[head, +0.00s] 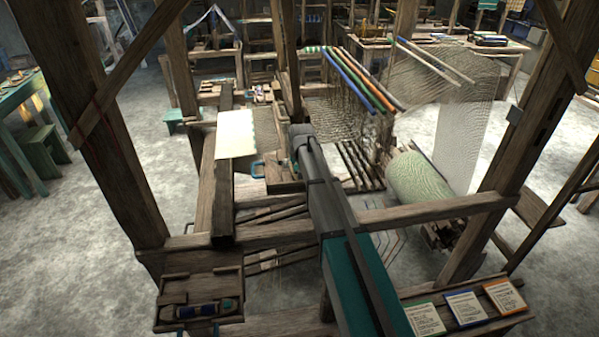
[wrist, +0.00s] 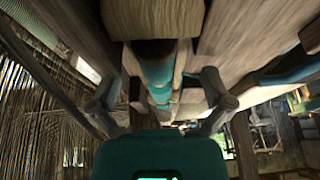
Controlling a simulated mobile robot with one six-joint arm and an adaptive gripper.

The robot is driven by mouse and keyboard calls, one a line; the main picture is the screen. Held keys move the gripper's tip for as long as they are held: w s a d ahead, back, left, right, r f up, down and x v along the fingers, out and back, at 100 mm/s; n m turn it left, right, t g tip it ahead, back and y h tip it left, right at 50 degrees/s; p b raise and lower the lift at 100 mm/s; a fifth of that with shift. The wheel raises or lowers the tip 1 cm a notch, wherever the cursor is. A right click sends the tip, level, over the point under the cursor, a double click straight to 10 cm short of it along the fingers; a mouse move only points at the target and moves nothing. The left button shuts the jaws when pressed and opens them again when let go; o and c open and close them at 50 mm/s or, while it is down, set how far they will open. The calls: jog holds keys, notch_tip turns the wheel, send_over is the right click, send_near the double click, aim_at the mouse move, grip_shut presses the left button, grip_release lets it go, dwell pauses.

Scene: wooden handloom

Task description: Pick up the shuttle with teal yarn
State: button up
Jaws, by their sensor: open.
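In the wrist view, my gripper (wrist: 160,92) is open, one finger at each side of the picture. Between and beyond the fingers is a long piece with teal bands (wrist: 155,72), between wooden rails; it may be the teal-yarn shuttle, but I cannot tell for sure. No contact with the fingers shows. In the head view, my arm reaches away to the loom's middle, and its end hides the gripper. A shuttle with a blue-to-teal yarn section (head: 206,310) lies in the wooden box (head: 172,282) at the lower left.
A wooden block (wrist: 152,18) hangs close at the top of the wrist view. Loom posts (head: 112,150) and beams (head: 425,211) frame the arm. A yarn roll (head: 418,178) and hanging threads are on the right. Cards (head: 465,307) lie on a bench at the lower right.

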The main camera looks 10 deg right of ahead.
jog(key=shift+w+f, duration=0.1)
jog(key=shift+f, duration=0.05)
dwell(0.5)
jog(key=c, duration=1.3)
jog(key=shift+r+p, duration=1.05)
jog(key=shift+r, duration=0.05)
jog(key=p+v, duration=0.2)
jog(key=v, duration=0.1)
jog(key=s+p+v, duration=0.1)
jog(key=p+v, duration=0.2)
jog(key=a+p+v, duration=0.1)
jog(key=p+v, duration=0.1)
jog(key=v, duration=0.1)
jog(key=shift+s+f+p, duration=0.3)
jog(key=shift+s+f, duration=0.1)
jog(key=s+r+p, duration=0.1)
jog(key=s, duration=0.2)
jog(key=s+r+p, duration=0.1)
jog(key=s, duration=0.1)
jog(key=s+a+r+p, duration=0.1)
jog(key=s, duration=0.2)
jog(key=shift+s+r, duration=0.15)
jog(key=shift+s, duration=0.2)
